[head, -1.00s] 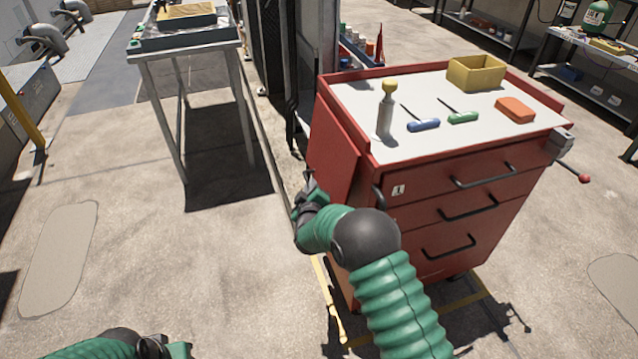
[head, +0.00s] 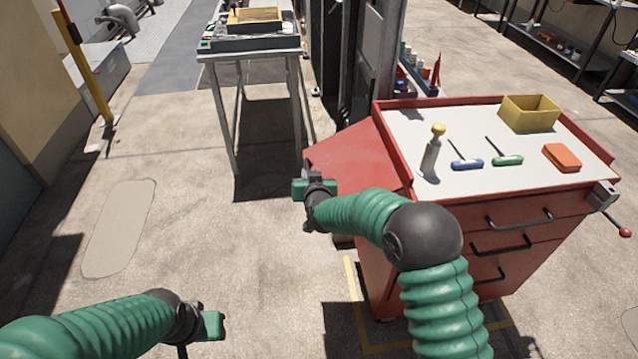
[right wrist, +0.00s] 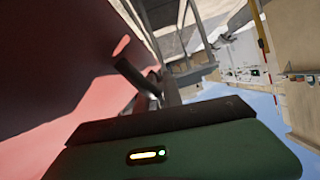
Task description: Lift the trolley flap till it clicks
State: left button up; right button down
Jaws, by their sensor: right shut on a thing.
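The red trolley (head: 480,225) stands at the right with a pale top. Its red flap (head: 355,160) sticks out from the left side, swung up and sloping slightly down towards its outer edge. My right gripper (head: 308,175) is shut on the flap's outer edge; the arm hides part of the flap's near side. In the right wrist view the flap's red face (right wrist: 60,70) fills the left, beside a dark finger. The flap's support underneath is hidden. My left gripper (head: 208,325) is low at the left, over the floor, away from the trolley; its jaws are unclear.
A grey table (head: 250,50) stands behind the flap.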

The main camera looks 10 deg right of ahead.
notch_tip(320, 180, up, 10)
jog(key=m+y+p, duration=0.1)
jog(key=m, duration=0.1)
jog(key=shift+a+r+y+p, duration=0.25)
jog(key=shift+a+y+p, duration=0.15)
jog(key=c, duration=1.8)
grip_release()
jog(key=shift+o, duration=0.2)
jog(key=p+v, duration=0.1)
jog(key=v, duration=1.6)
jog(key=shift+f, duration=0.25)
